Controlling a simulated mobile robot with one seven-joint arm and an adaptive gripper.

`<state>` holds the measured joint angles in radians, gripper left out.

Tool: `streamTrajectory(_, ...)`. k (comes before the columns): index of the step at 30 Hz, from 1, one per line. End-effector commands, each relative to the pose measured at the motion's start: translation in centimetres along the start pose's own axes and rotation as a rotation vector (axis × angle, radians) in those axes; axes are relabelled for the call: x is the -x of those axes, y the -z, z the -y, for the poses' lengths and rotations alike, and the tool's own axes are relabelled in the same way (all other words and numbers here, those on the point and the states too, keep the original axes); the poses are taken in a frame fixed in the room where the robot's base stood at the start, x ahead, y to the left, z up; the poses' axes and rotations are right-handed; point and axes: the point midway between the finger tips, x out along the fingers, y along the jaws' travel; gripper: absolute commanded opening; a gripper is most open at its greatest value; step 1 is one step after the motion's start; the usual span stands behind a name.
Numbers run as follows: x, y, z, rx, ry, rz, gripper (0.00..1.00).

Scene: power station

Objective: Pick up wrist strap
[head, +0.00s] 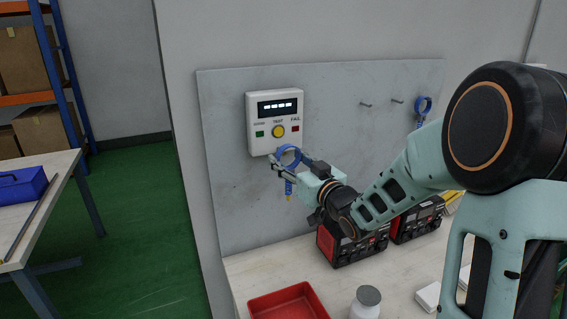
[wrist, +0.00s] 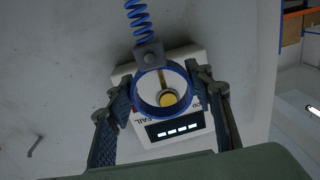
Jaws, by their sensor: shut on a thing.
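A blue wrist strap (head: 290,155), a ring-shaped band with a coiled blue cord, is held by my gripper (head: 274,160) just below the white tester box. In the wrist view the strap's band (wrist: 137,97) sits between the two fingers of my gripper (wrist: 163,100), with its grey snap and coiled cord (wrist: 141,22) toward the top. The gripper is shut on the band. The tester's yellow button shows through the ring. A second blue strap (head: 423,103) hangs on the panel at the right, partly hidden by my arm.
The white tester (head: 275,122) with a lit display is mounted on the grey panel (head: 225,180). Two bare pegs (head: 365,105) stick out to its right. Below are a red tray (head: 288,303), red-black instruments (head: 340,255) and a white bottle (head: 366,302) on the bench.

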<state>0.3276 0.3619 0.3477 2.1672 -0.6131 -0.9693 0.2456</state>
Motion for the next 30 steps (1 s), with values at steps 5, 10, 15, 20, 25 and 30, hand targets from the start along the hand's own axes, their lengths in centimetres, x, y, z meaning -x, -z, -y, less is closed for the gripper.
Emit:
streamTrajectory(5,3.5,2.0,0.0,0.005,-0.002,-0.002,0.24)
streamTrajectory(10,6.5,3.6,0.0,0.004,-0.002,-0.002,0.24)
streamTrajectory(15,8.7,4.7,0.0,0.003,-0.002,-0.001,0.24)
streamTrajectory(20,10.0,5.2,0.0,0.001,-0.001,-0.001,0.24)
streamTrajectory(25,10.5,5.5,0.0,0.001,0.000,-0.001,0.24)
streamTrajectory(30,10.5,5.5,0.0,0.000,0.000,-0.001,0.24)
